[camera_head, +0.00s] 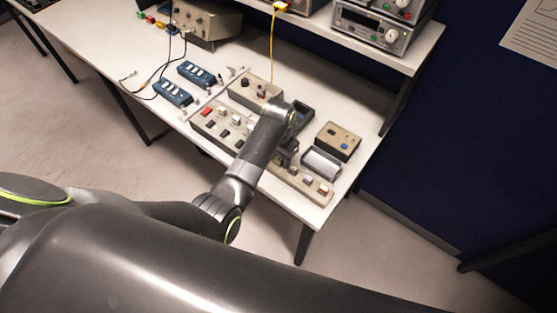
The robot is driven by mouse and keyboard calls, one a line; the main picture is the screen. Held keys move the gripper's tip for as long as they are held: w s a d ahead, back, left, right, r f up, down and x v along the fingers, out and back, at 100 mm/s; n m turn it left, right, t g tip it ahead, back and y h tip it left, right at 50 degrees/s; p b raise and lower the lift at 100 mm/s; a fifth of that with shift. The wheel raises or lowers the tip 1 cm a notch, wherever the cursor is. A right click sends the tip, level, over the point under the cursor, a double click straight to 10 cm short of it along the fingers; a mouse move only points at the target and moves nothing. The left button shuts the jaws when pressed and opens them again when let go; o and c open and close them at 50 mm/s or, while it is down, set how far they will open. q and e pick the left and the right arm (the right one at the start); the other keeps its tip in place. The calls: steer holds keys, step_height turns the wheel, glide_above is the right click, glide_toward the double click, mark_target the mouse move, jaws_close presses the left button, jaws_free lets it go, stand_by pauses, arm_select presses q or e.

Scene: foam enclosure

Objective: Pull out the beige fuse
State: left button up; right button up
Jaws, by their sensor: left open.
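A long beige fuse panel (312,196) lies slanting along the front of the white table, with several small coloured blocks on it. A pale block (308,180) sits near its right end, beside a red one (323,189). Another pale block (236,120) sits on the left part. I cannot tell which block is the beige fuse; my arm hides the panel's middle. My left gripper (282,157) is open and points down over the panel, left of the pale block at the right end. Its fingertips are small and dark. My right gripper is out of view.
A grey tray (321,163) and a beige box (338,141) stand close right of my left gripper. A beige control box (254,90) stands behind the panel. Blue power strips (173,93) lie at left. A yellow cable (272,50) runs down from the shelf (420,45).

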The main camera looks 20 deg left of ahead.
mark_target(278, 158)
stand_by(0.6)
arm_select(q)
jaws_close()
steer(key=shift+r, duration=0.15)
steer(key=shift+r, duration=2.85)
